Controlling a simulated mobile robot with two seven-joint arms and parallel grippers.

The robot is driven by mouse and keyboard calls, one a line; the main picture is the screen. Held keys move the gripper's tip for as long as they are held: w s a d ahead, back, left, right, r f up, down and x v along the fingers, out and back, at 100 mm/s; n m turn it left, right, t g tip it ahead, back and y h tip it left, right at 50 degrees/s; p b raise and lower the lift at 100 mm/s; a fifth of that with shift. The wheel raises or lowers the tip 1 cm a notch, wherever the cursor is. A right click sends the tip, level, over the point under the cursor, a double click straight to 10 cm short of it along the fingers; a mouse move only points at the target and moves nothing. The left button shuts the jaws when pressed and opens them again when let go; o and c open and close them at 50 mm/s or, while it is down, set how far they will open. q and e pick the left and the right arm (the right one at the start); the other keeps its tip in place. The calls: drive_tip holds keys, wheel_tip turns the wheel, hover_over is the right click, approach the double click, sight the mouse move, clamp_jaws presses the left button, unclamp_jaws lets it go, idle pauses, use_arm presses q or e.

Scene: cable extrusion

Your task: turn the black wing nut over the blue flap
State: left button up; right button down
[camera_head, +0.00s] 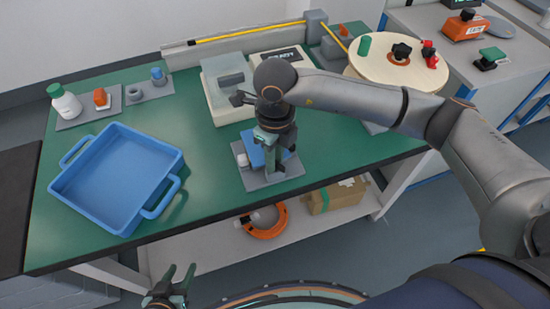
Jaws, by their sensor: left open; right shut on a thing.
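The blue flap (256,157) is part of a small fixture on a grey plate (256,183) near the front edge of the green bench. My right gripper (270,165) points down over this fixture, in front of the flap. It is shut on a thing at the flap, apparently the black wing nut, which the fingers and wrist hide. I cannot tell how far the nut is turned. My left gripper (176,284) is open and empty, low at the bottom of the view, in front of the bench and well away from the fixture.
A blue tray (158,207) stands left of the fixture. A white device (222,105) is behind it. A bottle (64,102) and small parts lie at back left. A round wooden board (375,72) with knobs is at right. An orange coil (266,232) lies on the lower shelf.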

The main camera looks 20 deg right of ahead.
drive_tip(key=m, duration=0.2)
drive_tip(key=shift+m, duration=0.4)
drive_tip(key=shift+m+b, duration=0.5)
drive_tip(key=shift+m, duration=1.3)
drive_tip(key=c, duration=0.7)
unclamp_jaws()
wheel_tip(320, 180, up, 13)
drive_tip(key=shift+f, duration=0.15)
